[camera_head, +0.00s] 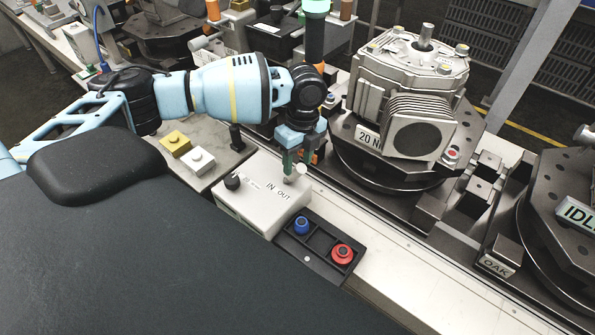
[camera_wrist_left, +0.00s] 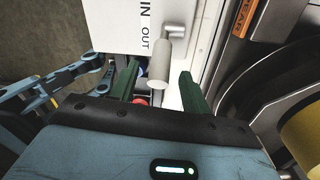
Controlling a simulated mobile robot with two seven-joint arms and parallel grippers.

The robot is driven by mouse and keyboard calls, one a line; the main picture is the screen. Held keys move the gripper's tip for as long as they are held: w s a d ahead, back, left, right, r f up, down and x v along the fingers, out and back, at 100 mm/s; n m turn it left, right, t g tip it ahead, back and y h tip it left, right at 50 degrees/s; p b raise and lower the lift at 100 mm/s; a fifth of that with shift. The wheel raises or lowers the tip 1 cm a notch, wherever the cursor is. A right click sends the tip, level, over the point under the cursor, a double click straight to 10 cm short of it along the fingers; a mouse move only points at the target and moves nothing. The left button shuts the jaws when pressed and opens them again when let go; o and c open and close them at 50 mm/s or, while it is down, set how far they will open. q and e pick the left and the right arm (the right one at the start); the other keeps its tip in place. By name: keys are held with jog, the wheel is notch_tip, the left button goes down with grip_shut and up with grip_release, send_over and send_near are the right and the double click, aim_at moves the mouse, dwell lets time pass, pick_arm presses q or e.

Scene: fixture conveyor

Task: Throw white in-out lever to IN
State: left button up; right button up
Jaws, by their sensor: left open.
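The white in-out lever (camera_wrist_left: 159,66) stands on a white control box (camera_head: 262,208) marked IN and OUT. In the left wrist view its handle extends from its pivot toward the OUT side of the lettering. My left gripper (camera_wrist_left: 161,82) is open, with a green finger on each side of the handle. I cannot tell whether either finger touches it. In the head view the left gripper (camera_head: 293,163) reaches down over the box's far right corner, and the lever's pale knob (camera_head: 301,171) shows beside the fingers. My right gripper is not in view.
The box also carries a black knob (camera_head: 232,181). A dark panel with a blue button (camera_head: 302,225) and a red button (camera_head: 342,254) is in front of it. Yellow and white switches (camera_head: 198,160) stand behind left. A metal gearbox (camera_head: 410,90) on a round fixture stands close right.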

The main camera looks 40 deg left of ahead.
aim_at(296, 173)
pick_arm(q)
jog(key=shift+s+f, duration=0.2)
jog(key=shift+f, duration=2.15)
grip_shut()
